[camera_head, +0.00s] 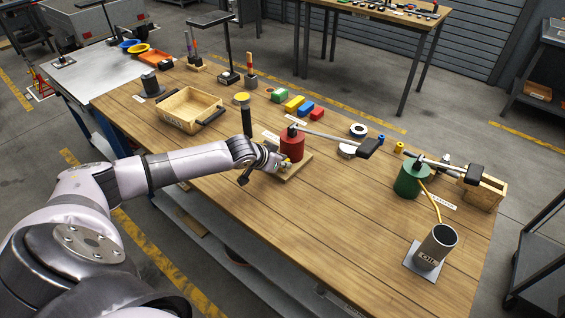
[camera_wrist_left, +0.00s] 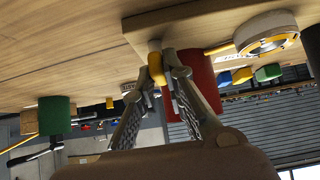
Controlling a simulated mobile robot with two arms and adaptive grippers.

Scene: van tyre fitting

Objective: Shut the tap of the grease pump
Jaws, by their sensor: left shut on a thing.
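A red pump (camera_head: 292,147) stands on a wooden base (camera_head: 296,170) near the middle of the workbench, with a long grey lever (camera_head: 325,135) ending in a black grip. My left gripper (camera_head: 284,163) is at the near side of the pump, low down. In the left wrist view, which is upside down, the gripper (camera_wrist_left: 164,70) is shut on a small yellow tap (camera_wrist_left: 156,66) beside the red body (camera_wrist_left: 203,80). The fingers hide part of the tap, and I cannot tell its exact turn. My right gripper is not in view.
A green pump (camera_head: 408,181) with a lever and yellow hose stands to the right, near a grey oil can (camera_head: 437,244). A wooden tray (camera_head: 188,110) and a dark post with a yellow top (camera_head: 245,118) stand left. The bench's front middle is clear.

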